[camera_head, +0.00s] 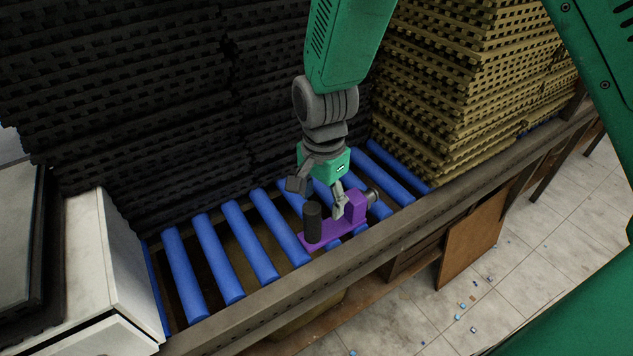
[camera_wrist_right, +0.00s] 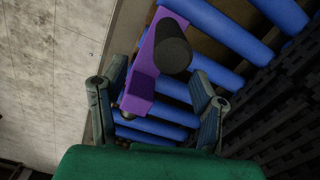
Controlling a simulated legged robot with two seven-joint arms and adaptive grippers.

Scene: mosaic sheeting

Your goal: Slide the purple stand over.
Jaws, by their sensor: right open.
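The purple stand (camera_head: 334,231) rests on the blue rollers near the front rail in the head view. It has a flat base, a raised block at its right end and a dark upright cylinder (camera_head: 313,222) at its left end. A grey round part (camera_head: 371,196) sits by the block. My right gripper (camera_head: 318,199) is open above and just behind the stand. In the right wrist view the stand (camera_wrist_right: 139,92) lies between the spread fingers (camera_wrist_right: 160,108), with the cylinder (camera_wrist_right: 172,52) beyond them. I cannot tell whether a finger touches it. My left gripper is not in view.
Blue rollers (camera_head: 209,252) run left and right of the stand, with bare rollers to the left. A metal rail (camera_head: 270,308) borders the front. Stacks of black sheeting (camera_head: 130,110) and tan sheeting (camera_head: 465,85) stand behind. A white box (camera_head: 75,265) is at left.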

